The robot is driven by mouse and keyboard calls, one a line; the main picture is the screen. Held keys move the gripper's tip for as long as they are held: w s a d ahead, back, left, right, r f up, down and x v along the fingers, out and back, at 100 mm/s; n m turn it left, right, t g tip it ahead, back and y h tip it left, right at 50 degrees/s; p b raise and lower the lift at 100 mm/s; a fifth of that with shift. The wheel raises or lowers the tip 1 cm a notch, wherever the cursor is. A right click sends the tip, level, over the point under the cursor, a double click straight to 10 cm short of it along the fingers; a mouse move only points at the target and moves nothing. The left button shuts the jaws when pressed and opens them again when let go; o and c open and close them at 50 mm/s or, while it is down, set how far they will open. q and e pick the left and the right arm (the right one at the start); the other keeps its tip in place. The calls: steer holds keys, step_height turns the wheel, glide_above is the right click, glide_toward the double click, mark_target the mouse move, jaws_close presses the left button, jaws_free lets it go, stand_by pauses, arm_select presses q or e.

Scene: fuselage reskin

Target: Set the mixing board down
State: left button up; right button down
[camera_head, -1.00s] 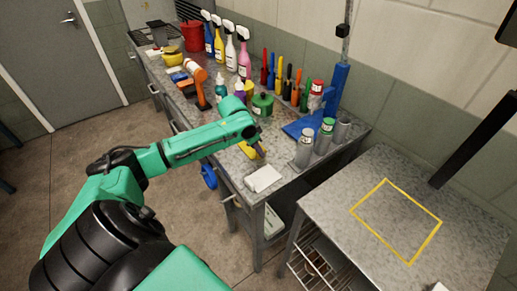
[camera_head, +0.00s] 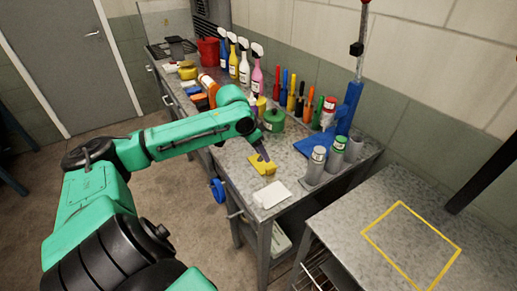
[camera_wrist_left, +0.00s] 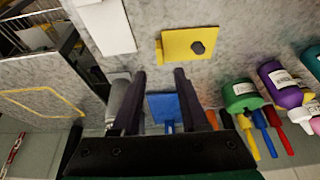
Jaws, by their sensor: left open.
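A flat yellow block (camera_head: 262,166) with a dark round knob lies on the grey workbench; it also shows in the left wrist view (camera_wrist_left: 176,46). A white flat rectangle (camera_head: 271,195) lies nearer the bench's front edge, and in the left wrist view (camera_wrist_left: 105,26). I cannot tell for certain which of these is the mixing board. My left gripper (camera_head: 263,154) is over the bench by the yellow block; in the wrist view its fingers (camera_wrist_left: 160,74) are apart with nothing between them. My right gripper is not in view. A yellow outlined square (camera_head: 412,243) marks the right table.
Grey and green-topped cans (camera_head: 316,165) stand right of the gripper, near a blue stand (camera_head: 345,112). A green container (camera_head: 274,121), spray bottles (camera_head: 244,66) and a red bucket (camera_head: 209,50) line the bench. The right table (camera_head: 345,215) looks clear.

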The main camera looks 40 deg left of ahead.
arm_select(q)
steer(key=shift+b+v, duration=0.5)
steer(key=shift+v, duration=1.3)
steer(key=shift+d, duration=0.1)
